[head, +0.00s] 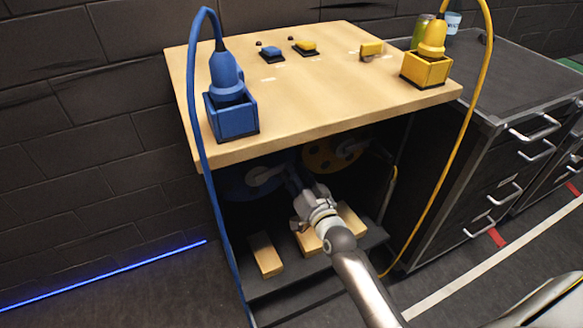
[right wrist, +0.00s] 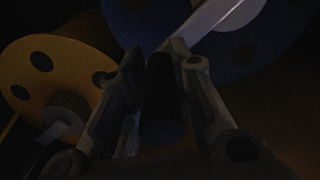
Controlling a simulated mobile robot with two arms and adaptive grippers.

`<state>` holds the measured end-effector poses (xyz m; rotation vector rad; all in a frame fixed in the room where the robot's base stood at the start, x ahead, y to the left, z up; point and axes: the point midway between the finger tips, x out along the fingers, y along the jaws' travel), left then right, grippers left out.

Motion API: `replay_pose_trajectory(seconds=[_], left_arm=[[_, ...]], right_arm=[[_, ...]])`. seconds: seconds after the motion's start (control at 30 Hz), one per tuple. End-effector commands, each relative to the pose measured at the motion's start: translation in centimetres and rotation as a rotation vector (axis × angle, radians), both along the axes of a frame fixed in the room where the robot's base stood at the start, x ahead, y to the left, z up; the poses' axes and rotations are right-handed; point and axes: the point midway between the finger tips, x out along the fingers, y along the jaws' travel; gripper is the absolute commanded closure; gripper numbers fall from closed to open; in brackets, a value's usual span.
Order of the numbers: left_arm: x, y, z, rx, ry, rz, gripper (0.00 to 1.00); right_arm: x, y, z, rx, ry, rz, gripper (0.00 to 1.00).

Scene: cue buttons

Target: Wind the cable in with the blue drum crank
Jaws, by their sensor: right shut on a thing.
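The blue drum (head: 245,182) sits in the dark space under the wooden tabletop. It also shows in the right wrist view (right wrist: 255,45), with a pale crank arm (right wrist: 205,25) across it. A dark, round crank handle (right wrist: 163,95) stands between the fingers of my right gripper (head: 293,186), which is shut on it. The blue cable (head: 203,165) rises from a blue plug (head: 226,75) in a blue box (head: 232,118), arches over and hangs down past the table's left front corner. Its run to the drum is hidden. My left gripper is not in view.
The yellow drum (head: 330,153) is beside the blue one. Wooden blocks (head: 265,254) lie on the step below. Above is the tabletop (head: 285,115) with a yellow box (head: 425,71) and small buttons. A yellow cable (head: 447,165) hangs at right, near a drawer cabinet (head: 480,160).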

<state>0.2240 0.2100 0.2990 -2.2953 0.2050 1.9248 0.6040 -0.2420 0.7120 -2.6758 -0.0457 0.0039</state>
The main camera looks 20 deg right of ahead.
Motion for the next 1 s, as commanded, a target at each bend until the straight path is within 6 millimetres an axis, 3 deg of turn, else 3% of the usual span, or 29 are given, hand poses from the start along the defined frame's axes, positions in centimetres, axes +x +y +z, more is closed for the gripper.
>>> replay_pose_trajectory(seconds=[0.03,0.5,1.0], left_arm=[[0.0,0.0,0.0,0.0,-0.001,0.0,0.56],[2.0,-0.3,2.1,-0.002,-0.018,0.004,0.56],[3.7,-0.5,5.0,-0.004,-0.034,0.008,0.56]], right_arm=[[-0.1,-0.1,-1.1,0.042,0.017,0.0,1.0],[-0.2,0.6,-5.1,0.471,0.033,0.001,1.0],[-0.2,1.8,-7.0,0.732,0.041,0.002,1.0]])
